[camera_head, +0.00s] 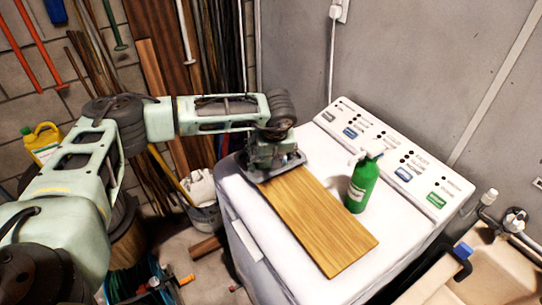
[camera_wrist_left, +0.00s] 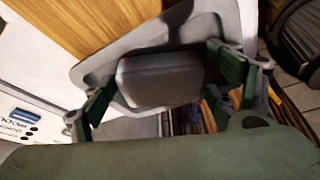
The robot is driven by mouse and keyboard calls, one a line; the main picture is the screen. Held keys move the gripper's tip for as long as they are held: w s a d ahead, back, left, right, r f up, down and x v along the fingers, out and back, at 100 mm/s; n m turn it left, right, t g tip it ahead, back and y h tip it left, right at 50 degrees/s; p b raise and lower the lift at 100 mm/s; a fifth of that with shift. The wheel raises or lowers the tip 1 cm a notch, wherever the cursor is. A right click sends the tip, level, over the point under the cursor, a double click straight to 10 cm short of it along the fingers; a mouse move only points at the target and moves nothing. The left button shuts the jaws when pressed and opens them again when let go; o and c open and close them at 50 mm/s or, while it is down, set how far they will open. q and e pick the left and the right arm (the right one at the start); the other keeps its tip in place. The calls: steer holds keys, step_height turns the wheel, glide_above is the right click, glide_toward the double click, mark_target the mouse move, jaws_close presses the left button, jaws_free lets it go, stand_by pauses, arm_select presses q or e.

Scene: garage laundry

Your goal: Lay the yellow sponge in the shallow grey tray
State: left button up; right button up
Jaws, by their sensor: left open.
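The shallow grey tray (camera_head: 291,160) sits on the white machine top at the far end of a wooden board, partly hidden under my left gripper (camera_head: 268,156). In the left wrist view the tray (camera_wrist_left: 92,72) lies beneath my left gripper (camera_wrist_left: 160,82), whose green fingers are spread apart. A dark grey-brown block (camera_wrist_left: 160,80) with rounded edges shows between the fingers, over the tray, with a gap on each side. I cannot tell whether it is the sponge in shadow or whether it touches the tray floor. No clearly yellow sponge shows. My right gripper is not in view.
The wooden board (camera_head: 315,222) lies across the machine top (camera_head: 262,240). A green spray bottle (camera_head: 362,184) stands beside it, before the control panel (camera_head: 395,160). A bucket (camera_head: 205,215) stands on the floor to the left. A sink (camera_head: 490,275) is at lower right.

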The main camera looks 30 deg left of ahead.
arm_select(q)
steer(key=shift+r, duration=0.2)
steer(key=shift+d+r, duration=0.15)
steer(key=shift+r, duration=0.15)
steer(key=b+v, duration=0.4)
steer(key=v, duration=0.7)
steer(key=shift+s, duration=0.1)
